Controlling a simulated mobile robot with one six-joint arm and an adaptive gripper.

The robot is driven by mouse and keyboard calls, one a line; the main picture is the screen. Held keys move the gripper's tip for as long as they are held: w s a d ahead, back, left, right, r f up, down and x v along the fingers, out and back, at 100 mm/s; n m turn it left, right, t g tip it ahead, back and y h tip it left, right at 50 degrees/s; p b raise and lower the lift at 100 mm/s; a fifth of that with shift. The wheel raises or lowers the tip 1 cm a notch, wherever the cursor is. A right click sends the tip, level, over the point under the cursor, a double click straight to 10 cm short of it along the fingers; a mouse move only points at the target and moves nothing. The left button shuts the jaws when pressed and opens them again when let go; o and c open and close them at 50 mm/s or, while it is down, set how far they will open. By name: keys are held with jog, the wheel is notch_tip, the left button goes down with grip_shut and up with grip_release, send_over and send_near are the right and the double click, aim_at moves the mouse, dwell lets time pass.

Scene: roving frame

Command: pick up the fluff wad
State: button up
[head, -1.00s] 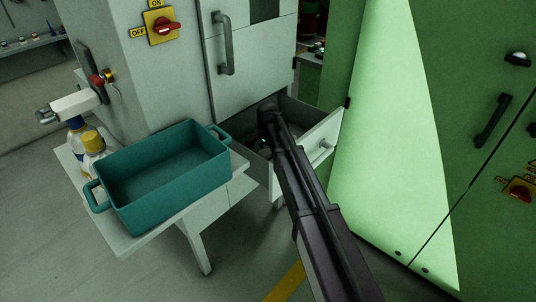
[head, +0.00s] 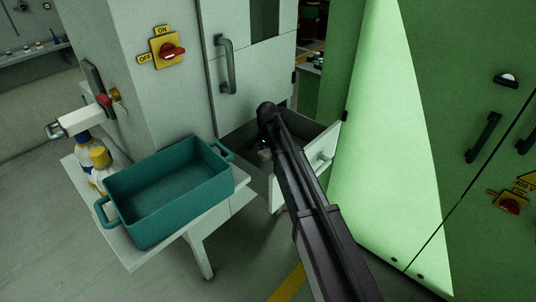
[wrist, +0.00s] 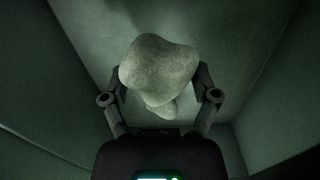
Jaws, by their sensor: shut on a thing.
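The fluff wad (wrist: 158,65) is a pale, lumpy, rounded mass in the middle of the wrist view. My gripper (wrist: 160,98) is shut on it, with one dark finger at each side. The wad sits between the fingers and in front of the palm. Grey drawer walls surround it in the wrist view. In the head view my dark arm reaches into the open drawer (head: 322,158) of the grey cabinet.
An empty teal bin (head: 150,215) with two handles stands on a small white table (head: 130,252) left of the drawer. Bottles (head: 99,160) stand behind the bin. A tall green cabinet (head: 440,110) stands close on the right. Floor shows below the drawer.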

aim_at(268, 150)
jog(key=shift+r+p, duration=1.6)
jog(key=shift+r, duration=0.35)
